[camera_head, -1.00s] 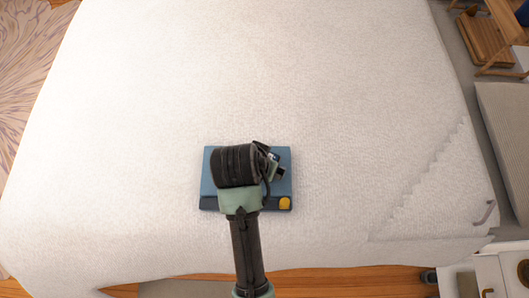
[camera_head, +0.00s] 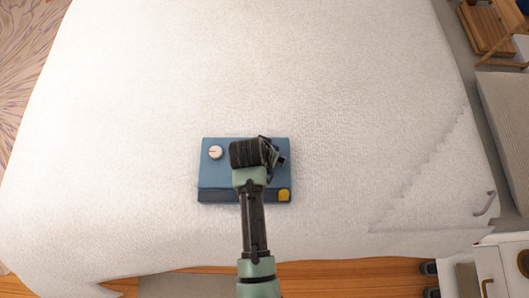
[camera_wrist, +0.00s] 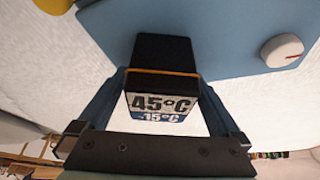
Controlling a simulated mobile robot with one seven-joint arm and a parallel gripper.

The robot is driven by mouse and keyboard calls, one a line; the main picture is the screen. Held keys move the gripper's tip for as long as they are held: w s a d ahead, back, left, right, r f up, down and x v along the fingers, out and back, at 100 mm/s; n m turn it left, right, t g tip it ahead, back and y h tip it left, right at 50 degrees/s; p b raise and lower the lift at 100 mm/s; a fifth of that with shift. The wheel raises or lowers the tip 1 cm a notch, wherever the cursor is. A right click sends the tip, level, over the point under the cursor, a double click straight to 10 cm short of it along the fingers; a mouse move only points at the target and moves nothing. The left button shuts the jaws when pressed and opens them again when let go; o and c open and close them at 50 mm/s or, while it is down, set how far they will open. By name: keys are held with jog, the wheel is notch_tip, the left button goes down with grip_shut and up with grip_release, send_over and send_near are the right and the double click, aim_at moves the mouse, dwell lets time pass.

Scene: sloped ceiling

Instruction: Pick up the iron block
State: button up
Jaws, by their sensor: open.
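A dark block (camera_wrist: 162,53) with an orange line and a printed "45°C" label shows in the wrist view, against a blue box. It is the only block-like thing I see, and I take it for the iron block. My gripper (camera_wrist: 161,82) is open, with a finger on either side of the block's labelled end. I cannot tell whether the fingers touch it. In the head view my wrist hides the block, and my gripper (camera_head: 279,158) is over the right part of the blue box (camera_head: 222,176).
The blue box lies on a wide white bed (camera_head: 340,100). A white round knob (camera_head: 215,152) is at its upper left and a yellow round piece (camera_head: 284,195) at its lower right corner. The bed around the box is clear. A white cabinet (camera_head: 490,268) stands at the lower right.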

jog(key=shift+c, duration=0.2)
grip_shut()
jog(key=shift+w, duration=0.15)
dwell(0.4)
